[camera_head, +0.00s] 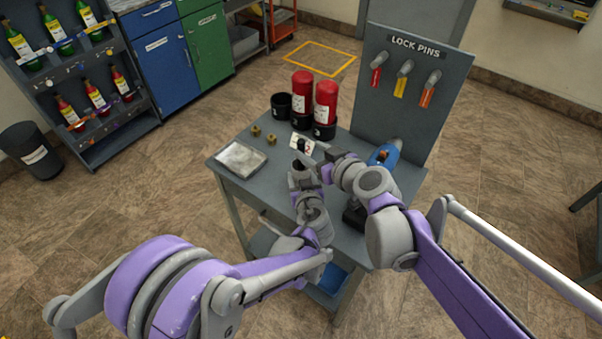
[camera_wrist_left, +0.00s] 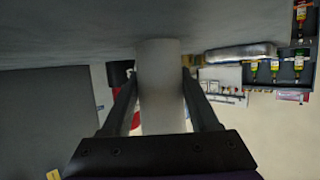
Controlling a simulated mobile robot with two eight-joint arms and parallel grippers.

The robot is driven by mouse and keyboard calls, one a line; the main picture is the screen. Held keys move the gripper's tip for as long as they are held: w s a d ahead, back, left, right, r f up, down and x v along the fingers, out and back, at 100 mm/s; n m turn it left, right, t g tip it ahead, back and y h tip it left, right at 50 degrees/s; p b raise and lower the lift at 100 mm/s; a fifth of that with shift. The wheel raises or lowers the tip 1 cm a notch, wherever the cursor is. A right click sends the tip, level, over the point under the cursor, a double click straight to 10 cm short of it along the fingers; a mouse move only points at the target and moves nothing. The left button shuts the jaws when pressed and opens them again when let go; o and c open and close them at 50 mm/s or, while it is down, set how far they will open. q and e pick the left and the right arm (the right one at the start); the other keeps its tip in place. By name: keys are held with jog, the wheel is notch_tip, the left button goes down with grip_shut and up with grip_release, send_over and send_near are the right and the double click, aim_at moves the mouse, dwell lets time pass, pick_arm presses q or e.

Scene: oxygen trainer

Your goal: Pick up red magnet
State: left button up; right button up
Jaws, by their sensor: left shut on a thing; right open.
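I cannot make out the red magnet for sure in either view. My left gripper (camera_head: 302,172) is over the table, left of my right gripper. In the left wrist view, its two fingers (camera_wrist_left: 160,78) are shut on a pale grey cylinder (camera_wrist_left: 160,100). The hold itself is hard to see in the head view. My right gripper (camera_head: 314,152) is open, very close to the left one. A white card (camera_head: 302,138) with dark and red marks lies just beyond both grippers, partly covered by them. The grippers and forearms hide the middle of the table.
The grey table (camera_head: 235,190) bears two red cylinders (camera_head: 302,86) in black holders, an empty black holder (camera_head: 281,106), two small brass pieces (camera_head: 271,139) and a silvery pad (camera_head: 240,157). The lock pins board (camera_head: 405,115) stands at the right edge.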

aim_at(301, 165)
jog(key=x, duration=0.8)
jog(key=shift+f, duration=0.25)
jog(key=shift+a, duration=0.15)
grip_shut()
dwell(1.1)
